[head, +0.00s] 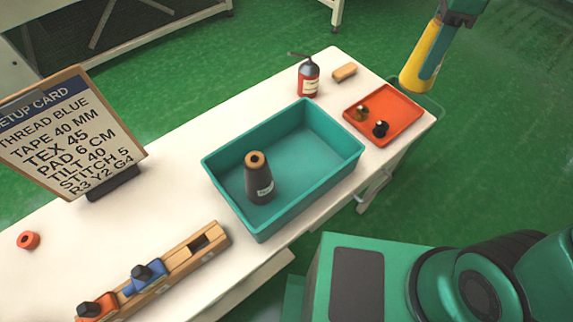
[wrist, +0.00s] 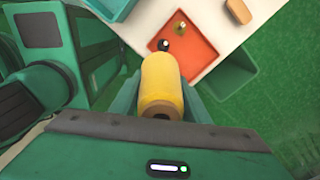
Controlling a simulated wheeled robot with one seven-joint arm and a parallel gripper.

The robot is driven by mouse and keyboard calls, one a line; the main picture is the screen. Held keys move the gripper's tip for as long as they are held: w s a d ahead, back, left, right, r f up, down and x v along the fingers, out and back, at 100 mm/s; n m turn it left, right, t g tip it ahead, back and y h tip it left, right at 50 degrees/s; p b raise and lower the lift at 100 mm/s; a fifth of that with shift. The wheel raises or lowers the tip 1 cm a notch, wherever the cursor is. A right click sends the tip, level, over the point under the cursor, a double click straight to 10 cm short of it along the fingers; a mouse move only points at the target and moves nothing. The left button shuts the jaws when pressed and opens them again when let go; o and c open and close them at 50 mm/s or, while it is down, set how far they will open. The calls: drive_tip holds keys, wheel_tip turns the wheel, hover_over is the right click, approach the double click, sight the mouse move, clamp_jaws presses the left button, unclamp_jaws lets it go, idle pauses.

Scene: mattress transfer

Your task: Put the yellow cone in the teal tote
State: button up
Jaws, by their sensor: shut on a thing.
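The yellow cone (head: 424,62) is held in my gripper (head: 436,50), up at the top right of the head view, beyond the table's right end. In the wrist view the yellow cone (wrist: 163,84) lies between the two fingers of my gripper (wrist: 160,92), which is shut on it. The teal tote (head: 312,187) stands on the white table, left of and apart from my gripper. A dark cone (head: 258,180) with a tan top and a white label stands upright inside it. A corner of the tote (wrist: 112,6) shows at the top of the wrist view.
An orange tray (head: 401,112) with small dark and brass pieces sits at the table's right end. A fire extinguisher (head: 308,78) and a tan block (head: 344,72) stand behind the tote. A setup card (head: 75,130), wooden rack (head: 180,262) and orange ring (head: 28,240) are at left.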

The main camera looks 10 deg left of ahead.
drive_tip(key=s+a+f+n, duration=0.2)
drive_tip(key=s+a+f, duration=0.15)
drive_tip(key=a, duration=0.35)
drive_tip(key=s+a+f+n, duration=0.1)
drive_tip(key=s+a+f, duration=0.1)
drive_tip(key=s+a, duration=0.35)
drive_tip(key=s+a+f+n, duration=0.2)
drive_tip(key=a+f, duration=0.1)
drive_tip(key=a, duration=0.5)
drive_tip(key=shift+s+a+f, duration=0.1)
drive_tip(key=shift+a+f, duration=0.1)
drive_tip(key=shift+f, duration=2.4)
drive_tip(key=shift+a+f, duration=0.15)
drive_tip(key=shift+f, duration=2.45)
drive_tip(key=shift+f, duration=0.1)
drive_tip(key=o, duration=1.3)
drive_tip(key=shift+c, duration=0.2)
wheel_tip(320, 180, up, 12)
